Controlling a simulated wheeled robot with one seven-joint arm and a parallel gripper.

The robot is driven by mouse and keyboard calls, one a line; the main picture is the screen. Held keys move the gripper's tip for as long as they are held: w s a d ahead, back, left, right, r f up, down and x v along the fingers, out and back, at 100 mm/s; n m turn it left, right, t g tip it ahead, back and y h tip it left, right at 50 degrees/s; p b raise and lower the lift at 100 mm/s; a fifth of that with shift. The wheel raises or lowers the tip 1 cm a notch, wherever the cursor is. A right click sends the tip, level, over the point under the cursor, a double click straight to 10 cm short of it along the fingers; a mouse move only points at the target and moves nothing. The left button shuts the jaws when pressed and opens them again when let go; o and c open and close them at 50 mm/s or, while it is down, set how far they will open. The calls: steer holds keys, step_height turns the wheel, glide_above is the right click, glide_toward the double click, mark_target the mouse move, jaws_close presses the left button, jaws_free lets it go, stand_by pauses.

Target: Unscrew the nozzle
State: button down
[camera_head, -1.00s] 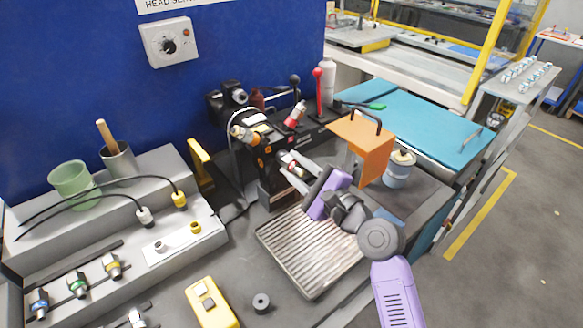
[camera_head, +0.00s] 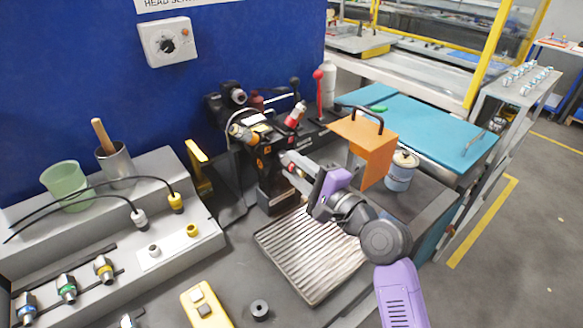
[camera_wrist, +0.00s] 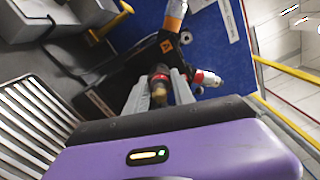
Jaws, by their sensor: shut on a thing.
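The nozzle (camera_wrist: 159,84) has a brass-coloured tip and a red band. In the wrist view it sits between the two grey fingers of my gripper (camera_wrist: 160,92), which are shut on it from both sides. The nozzle's other end meets the black machine head (camera_wrist: 150,52). In the head view my gripper (camera_head: 287,163) reaches in from the right to the front of the black machine (camera_head: 275,165). There the fingers and purple gripper body hide most of the nozzle. Whether its thread is still engaged cannot be told.
A ribbed metal tray (camera_head: 305,255) lies below my gripper. An orange guard (camera_head: 370,145) with a black handle stands close to its right. A grey rack (camera_head: 170,250) with several fittings stands at left.

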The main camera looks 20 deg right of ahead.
steer(key=n+b, duration=0.5)
steer(key=n, duration=0.2)
steer(key=shift+f, duration=0.1)
steer(key=shift+n+b, duration=0.7)
steer(key=shift+n, duration=0.6)
steer(key=shift+n+b, duration=0.5)
steer(key=n+b, duration=0.2)
steer(key=n, duration=0.1)
steer(key=n+b, duration=0.3)
steer(key=n, duration=0.1)
steer(key=shift+n, duration=0.3)
steer(key=shift+n+b, duration=1.3)
steer(key=shift+n, duration=0.4)
